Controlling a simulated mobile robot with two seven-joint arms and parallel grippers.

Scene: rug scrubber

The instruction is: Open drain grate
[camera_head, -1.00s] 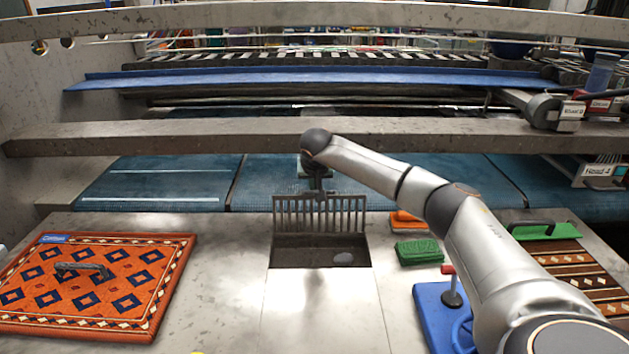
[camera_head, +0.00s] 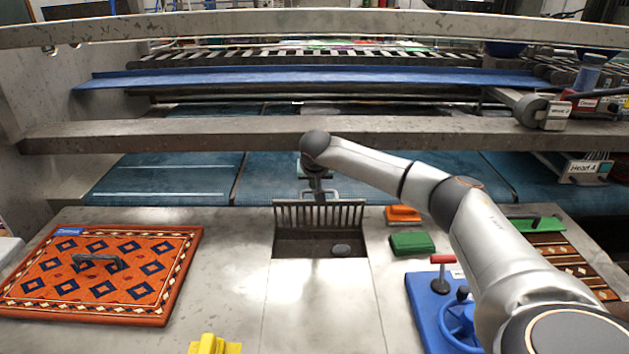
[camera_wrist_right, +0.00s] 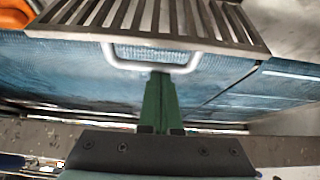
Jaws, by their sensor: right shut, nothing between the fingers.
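The slotted metal drain grate (camera_head: 318,213) stands tilted up at the far edge of the drain opening (camera_head: 300,243) in the head view. A dark grey lump (camera_head: 341,250) lies in the opening. The grate's slats (camera_wrist_right: 150,18) and its wire handle (camera_wrist_right: 150,64) show in the right wrist view. My right gripper (camera_head: 318,192) is behind the grate at its handle. Its green fingers (camera_wrist_right: 160,82) are shut with nothing between them, and their tips are at the handle's bar. I cannot tell if they touch it. My left gripper is not in view.
An orange patterned rug piece (camera_head: 100,275) lies at left. Green (camera_head: 411,243) and orange (camera_head: 403,213) brushes and a blue panel with a valve wheel (camera_head: 428,310) are at right. A yellow object (camera_head: 214,345) is at the front. A metal beam (camera_head: 200,134) crosses behind.

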